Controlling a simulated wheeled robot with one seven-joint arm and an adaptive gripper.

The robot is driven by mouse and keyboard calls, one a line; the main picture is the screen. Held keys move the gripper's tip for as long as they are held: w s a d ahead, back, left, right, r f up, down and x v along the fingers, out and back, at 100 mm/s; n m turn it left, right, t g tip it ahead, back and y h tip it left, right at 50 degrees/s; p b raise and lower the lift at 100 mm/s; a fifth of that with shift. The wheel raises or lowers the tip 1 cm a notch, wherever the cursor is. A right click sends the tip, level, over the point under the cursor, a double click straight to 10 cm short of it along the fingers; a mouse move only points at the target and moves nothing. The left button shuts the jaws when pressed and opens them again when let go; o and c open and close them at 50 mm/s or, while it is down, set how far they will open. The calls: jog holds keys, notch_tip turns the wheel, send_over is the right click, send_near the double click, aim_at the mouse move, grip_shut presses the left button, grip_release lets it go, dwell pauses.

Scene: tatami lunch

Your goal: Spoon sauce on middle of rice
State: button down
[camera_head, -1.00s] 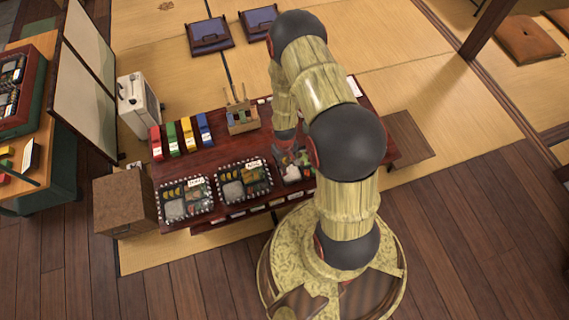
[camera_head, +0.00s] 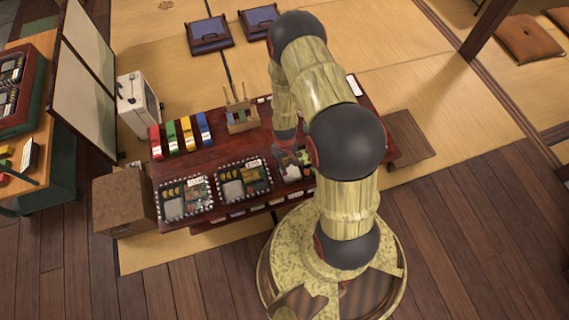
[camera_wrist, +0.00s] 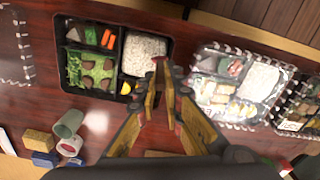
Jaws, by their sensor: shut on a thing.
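An open black bento box (camera_wrist: 110,88) lies in the upper left of the wrist view. Its white rice (camera_wrist: 143,52) fills one compartment, beside orange pieces, greens and brown pieces; I see no sauce on the rice. My gripper (camera_wrist: 163,66) is nearly closed, its fingertips just right of the rice in the picture. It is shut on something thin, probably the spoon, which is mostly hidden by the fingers. In the head view my arm hides most of the gripper, above the right part of the dark red table (camera_head: 235,150).
Two covered bento boxes (camera_head: 184,201) (camera_head: 245,183) stand left of the arm. In the wrist view a covered box (camera_wrist: 236,82) is right of the gripper; a green cup (camera_wrist: 68,122) and yellow and blue blocks (camera_wrist: 38,140) (camera_wrist: 43,160) are lower left. Coloured holders (camera_head: 187,135) stand at the table's back.

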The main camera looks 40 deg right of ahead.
jog(key=shift+f, duration=0.4)
jog(key=shift+s+d+r, duration=0.1)
jog(key=shift+s+d, duration=0.05)
jog(key=shift+d, duration=0.4)
jog(key=shift+s+d+r, duration=0.1)
jog(key=shift+s+d, duration=0.05)
jog(key=shift+d, duration=0.35)
jog(key=shift+d+f, duration=0.1)
jog(key=shift+d, duration=0.05)
jog(key=shift+s+d, duration=0.3)
jog(key=shift+d, duration=0.6)
jog(key=shift+s+d+f+b, duration=0.1)
jog(key=shift+s+d+b, duration=0.1)
jog(key=shift+d, duration=0.3)
jog(key=shift+s+d+f+b, duration=0.1)
jog(key=shift+s+d, duration=0.05)
jog(key=shift+d, duration=0.35)
